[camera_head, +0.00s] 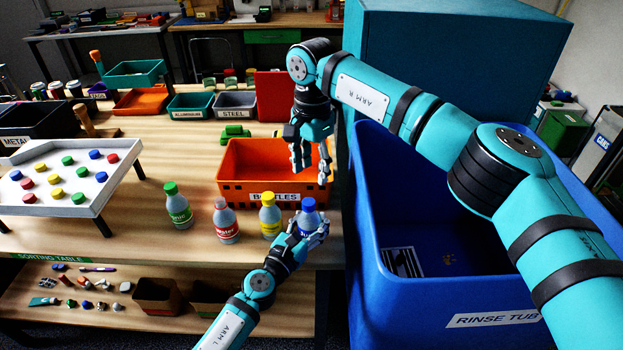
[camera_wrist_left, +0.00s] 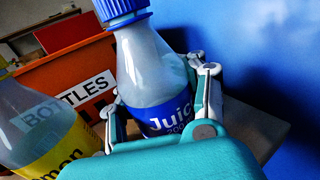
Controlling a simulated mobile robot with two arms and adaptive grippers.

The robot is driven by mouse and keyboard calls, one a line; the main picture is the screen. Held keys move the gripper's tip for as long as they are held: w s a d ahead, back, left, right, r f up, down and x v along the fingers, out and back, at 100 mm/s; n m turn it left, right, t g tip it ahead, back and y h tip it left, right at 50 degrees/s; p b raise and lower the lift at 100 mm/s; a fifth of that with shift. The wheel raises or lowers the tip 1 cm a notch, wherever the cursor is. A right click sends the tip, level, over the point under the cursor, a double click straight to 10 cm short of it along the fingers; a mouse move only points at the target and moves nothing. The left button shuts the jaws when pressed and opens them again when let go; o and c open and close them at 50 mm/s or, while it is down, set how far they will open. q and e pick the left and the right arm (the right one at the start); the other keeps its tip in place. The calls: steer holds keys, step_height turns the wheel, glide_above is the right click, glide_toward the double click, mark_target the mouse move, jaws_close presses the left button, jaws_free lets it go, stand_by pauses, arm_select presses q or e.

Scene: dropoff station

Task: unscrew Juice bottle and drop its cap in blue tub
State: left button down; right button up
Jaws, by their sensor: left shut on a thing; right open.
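The Juice bottle (camera_head: 307,218) stands upright at the right end of a row on the sorting table, its blue cap (camera_head: 308,204) on. In the left wrist view the bottle (camera_wrist_left: 146,75), its blue label and its ribbed cap (camera_wrist_left: 120,12) show close up. My left gripper (camera_head: 310,232) is shut around the bottle's labelled body, below the cap. My right gripper (camera_head: 311,172) is open and empty, pointing down over the orange BOTTLES crate, above and behind the Juice bottle. The blue rinse tub (camera_head: 420,318) stands right of the table; a black-and-white marking shows on its floor.
The BOTTLES crate (camera_head: 235,188) is just behind the bottles. A yellow-capped bottle (camera_head: 270,217) stands close left of the Juice bottle, then a red-capped (camera_head: 225,222) and a green-capped one (camera_head: 178,207). A white tray of coloured caps (camera_head: 105,197) is at left.

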mark_target(311, 200)
steer(key=m, duration=0.8)
steer(key=shift+s+a, duration=0.1)
steer(key=m, duration=0.4)
steer(key=shift+m, duration=0.4)
steer(key=m, duration=0.2)
steer(key=shift+m, duration=0.3)
steer(key=m, duration=0.5)
steer(key=shift+s, duration=0.1)
steer(key=m, duration=0.2)
steer(key=shift+m, duration=0.4)
steer(key=m, duration=0.4)
steer(key=shift+a+m, duration=0.1)
steer(key=shift+m, duration=0.3)
steer(key=m, duration=0.2)
steer(key=shift+m, duration=0.4)
steer(key=m, duration=0.4)
steer(key=shift+s+m, duration=0.1)
steer(key=shift+m, duration=0.3)
steer(key=m, duration=0.4)
steer(key=shift+m, duration=0.3)
steer(key=m, duration=0.4)
steer(key=shift+f, duration=4)
